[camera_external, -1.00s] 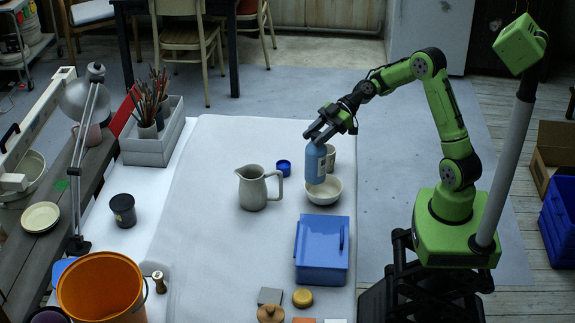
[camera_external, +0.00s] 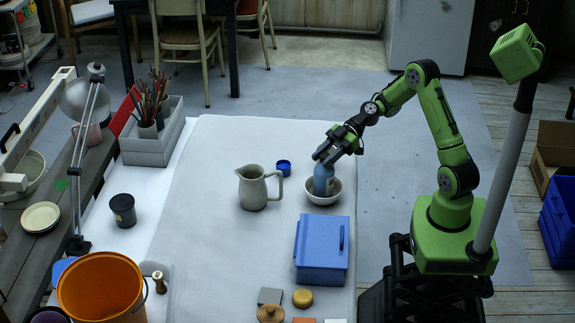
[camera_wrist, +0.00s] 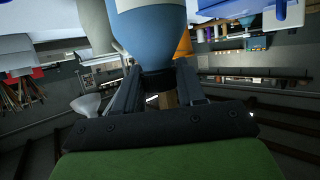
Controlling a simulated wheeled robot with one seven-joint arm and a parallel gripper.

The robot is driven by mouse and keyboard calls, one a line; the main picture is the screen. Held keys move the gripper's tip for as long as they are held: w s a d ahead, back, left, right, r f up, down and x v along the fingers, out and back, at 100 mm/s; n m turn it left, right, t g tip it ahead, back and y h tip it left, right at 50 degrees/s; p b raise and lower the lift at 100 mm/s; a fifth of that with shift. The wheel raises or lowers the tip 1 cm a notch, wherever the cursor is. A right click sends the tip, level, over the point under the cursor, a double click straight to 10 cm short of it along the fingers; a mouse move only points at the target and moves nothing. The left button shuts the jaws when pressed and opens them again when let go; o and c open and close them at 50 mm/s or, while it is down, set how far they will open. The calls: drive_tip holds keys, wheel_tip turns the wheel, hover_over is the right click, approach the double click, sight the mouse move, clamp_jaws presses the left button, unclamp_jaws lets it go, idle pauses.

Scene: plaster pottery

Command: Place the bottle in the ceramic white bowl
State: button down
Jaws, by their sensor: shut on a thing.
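The blue bottle (camera_external: 322,180) is upright, with its lower part inside the ceramic white bowl (camera_external: 335,199) on the table. Whether its base touches the bowl's bottom is hidden by the rim. My gripper (camera_external: 326,160) is shut on the bottle's upper part from above. In the wrist view the bottle (camera_wrist: 152,32) is between the two fingers of my gripper (camera_wrist: 152,82). The bowl is not clearly visible there.
A blue box (camera_external: 321,250) stands in front of the bowl. The table's right edge is close to the bowl.

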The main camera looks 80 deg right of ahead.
drive_tip(key=c, duration=1.1)
unclamp_jaws()
drive_tip(key=shift+f, duration=0.1)
drive_tip(key=o, duration=0.4)
drive_tip(key=shift+o, duration=0.2)
